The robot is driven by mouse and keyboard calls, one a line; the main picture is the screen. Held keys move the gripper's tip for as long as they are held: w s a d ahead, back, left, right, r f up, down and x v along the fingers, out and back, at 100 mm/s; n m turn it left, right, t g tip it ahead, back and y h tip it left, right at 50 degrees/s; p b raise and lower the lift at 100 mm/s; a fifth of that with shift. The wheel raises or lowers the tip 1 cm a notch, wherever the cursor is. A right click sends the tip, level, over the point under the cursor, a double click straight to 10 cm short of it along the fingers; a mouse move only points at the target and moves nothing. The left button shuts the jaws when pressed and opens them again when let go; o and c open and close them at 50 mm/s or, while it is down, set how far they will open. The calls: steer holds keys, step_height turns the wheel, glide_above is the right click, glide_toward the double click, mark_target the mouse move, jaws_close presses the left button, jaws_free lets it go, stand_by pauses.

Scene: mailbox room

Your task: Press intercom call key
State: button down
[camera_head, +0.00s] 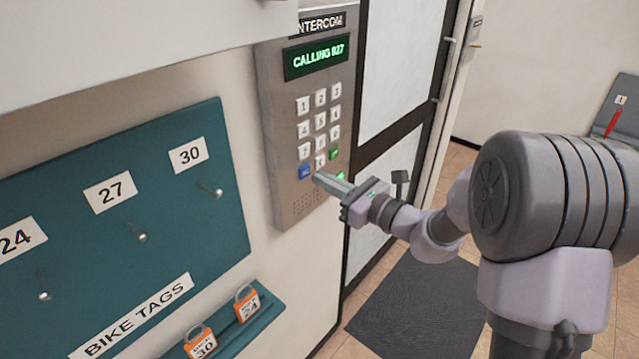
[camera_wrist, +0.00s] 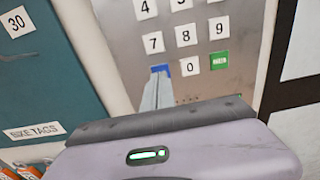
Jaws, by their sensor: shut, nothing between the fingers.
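The grey intercom panel (camera_head: 285,125) is mounted on the wall; its green-lit display (camera_head: 317,57) reads "CALLING 827". Below it are white number keys, with a blue key (camera_head: 305,172) and a green key (camera_head: 334,153) on either side of the 0 key. Another bright green patch (camera_head: 340,176) shows lower right, partly behind my gripper. My gripper (camera_head: 318,178) is shut, its tips near the panel, just below and right of the blue key. In the wrist view the fingers (camera_wrist: 158,92) overlap the blue key (camera_wrist: 160,69); I cannot tell whether they touch it. The green key's label is unreadable.
A teal bike tags board (camera_head: 170,190) with hooks is left of the intercom, with orange tags (camera_head: 247,303) on a ledge below. A framed glass door (camera_head: 395,75) stands to the right, with a dark mat (camera_head: 415,310) on the floor.

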steer(key=p+v, duration=0.2)
steer(key=v, duration=0.8)
steer(key=shift+d, duration=0.25)
steer(key=shift+s, duration=0.25)
steer(key=s+a+r+n+g+h, duration=0.1)
steer(key=s+a+n+g+h, duration=0.1)
steer(key=s+a+n+g, duration=0.5)
steer(key=s+a+r+n+g+h, duration=0.15)
steer(key=s+n, duration=0.35)
steer(key=s, duration=0.6)
steer(key=s+d+n+t+h, duration=0.3)
steer(key=s+d+n+h, duration=0.5)
steer(key=d, duration=0.4)
steer(key=shift+f+n+h, duration=0.2)
steer(key=shift+n+h, duration=0.15)
steer(key=shift+n, duration=0.25)
